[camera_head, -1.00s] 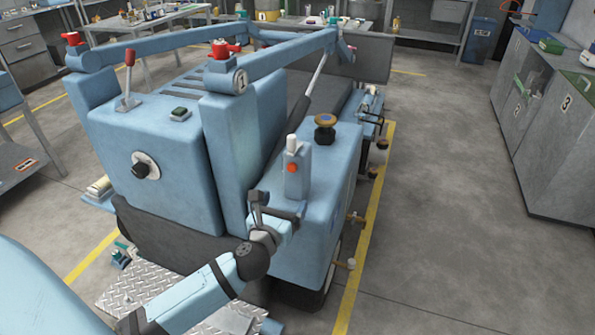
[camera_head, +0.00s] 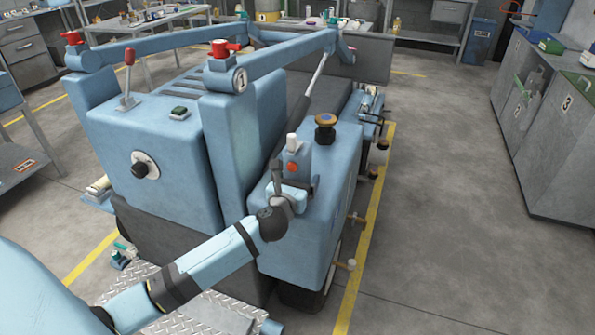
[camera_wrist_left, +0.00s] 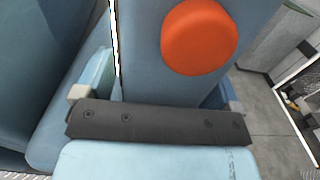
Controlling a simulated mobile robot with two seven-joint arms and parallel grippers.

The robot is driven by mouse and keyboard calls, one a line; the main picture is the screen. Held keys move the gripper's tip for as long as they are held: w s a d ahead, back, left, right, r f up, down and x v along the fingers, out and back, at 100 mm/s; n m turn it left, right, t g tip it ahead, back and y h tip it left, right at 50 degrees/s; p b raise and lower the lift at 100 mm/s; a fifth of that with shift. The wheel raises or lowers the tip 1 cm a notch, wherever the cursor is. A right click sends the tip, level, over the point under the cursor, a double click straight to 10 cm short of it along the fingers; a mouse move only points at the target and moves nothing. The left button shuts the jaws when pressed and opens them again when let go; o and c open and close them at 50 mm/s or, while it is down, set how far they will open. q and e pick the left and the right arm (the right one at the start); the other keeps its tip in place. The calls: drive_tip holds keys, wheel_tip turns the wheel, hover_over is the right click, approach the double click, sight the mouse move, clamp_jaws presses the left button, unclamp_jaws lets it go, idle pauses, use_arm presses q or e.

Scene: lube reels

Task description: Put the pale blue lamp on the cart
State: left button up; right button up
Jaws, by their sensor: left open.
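A grey shelved stand (camera_head: 18,160) at the left edge may be the cart; I cannot be sure. My right gripper is out of view.
The blue machine (camera_head: 150,170) has tall posts and a raised arm bar (camera_head: 285,57) behind the lamp. A brown-topped knob (camera_head: 325,128) is close on the lamp's right. Open floor (camera_head: 450,220) lies right of the yellow line, before grey cabinets (camera_head: 550,130).

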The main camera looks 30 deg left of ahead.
use_arm(q)
drive_tip(key=shift+r, duration=0.1)
drive_tip(key=c, duration=1.3)
